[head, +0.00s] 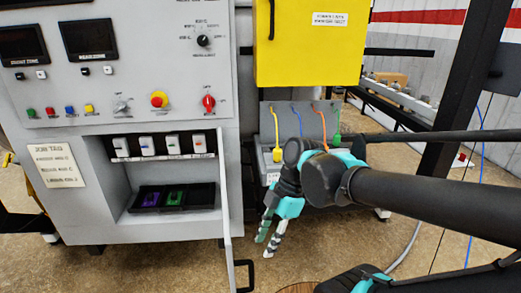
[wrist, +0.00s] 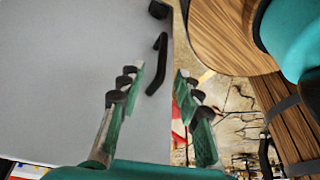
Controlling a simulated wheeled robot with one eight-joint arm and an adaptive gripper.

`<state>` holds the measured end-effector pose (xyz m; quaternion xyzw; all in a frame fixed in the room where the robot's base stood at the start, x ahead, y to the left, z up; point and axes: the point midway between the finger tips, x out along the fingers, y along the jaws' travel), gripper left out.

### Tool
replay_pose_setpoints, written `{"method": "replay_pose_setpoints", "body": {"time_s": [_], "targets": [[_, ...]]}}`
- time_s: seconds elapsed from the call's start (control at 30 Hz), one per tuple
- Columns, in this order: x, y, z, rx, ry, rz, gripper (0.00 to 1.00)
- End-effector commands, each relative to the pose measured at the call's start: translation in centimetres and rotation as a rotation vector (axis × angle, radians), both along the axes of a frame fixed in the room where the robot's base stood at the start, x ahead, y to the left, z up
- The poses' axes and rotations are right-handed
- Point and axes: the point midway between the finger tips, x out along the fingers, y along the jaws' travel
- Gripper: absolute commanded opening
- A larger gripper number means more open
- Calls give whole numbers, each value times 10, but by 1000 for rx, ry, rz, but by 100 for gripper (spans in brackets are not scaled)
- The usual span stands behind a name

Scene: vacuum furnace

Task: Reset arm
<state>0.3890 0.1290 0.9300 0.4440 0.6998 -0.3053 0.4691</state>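My gripper (head: 266,248) hangs down at the end of my arm, right of the open cabinet door (head: 225,205) in the head view. Its two fingers point down and stand a little apart. In the wrist view my gripper (wrist: 160,73) shows a clear gap between the fingers, with nothing held in it. A large grey panel (wrist: 70,70) with a black handle (wrist: 157,65) lies beyond the left finger. I cannot tell whether the finger touches the panel.
The grey control cabinet (head: 170,65) stands at left, with a black tray (head: 172,197) in its open compartment. A yellow box (head: 310,50) hangs above a grey case (head: 290,120) with coloured cables. A black post (head: 455,110) stands at right. Brown floor shows below my gripper.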

Motion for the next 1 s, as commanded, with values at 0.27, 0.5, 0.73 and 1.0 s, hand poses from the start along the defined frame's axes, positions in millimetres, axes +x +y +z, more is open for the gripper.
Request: {"method": "replay_pose_setpoints", "body": {"time_s": [0.27, 0.5, 0.73, 1.0], "targets": [[47, -45, -43, -107, 8, -625, 34], [83, -106, -79, -125, 6, -1332, 34], [98, -154, -97, -58, 0, -1838, 34], [101, -170, -101, -16, 0, -2010, 34]]}}
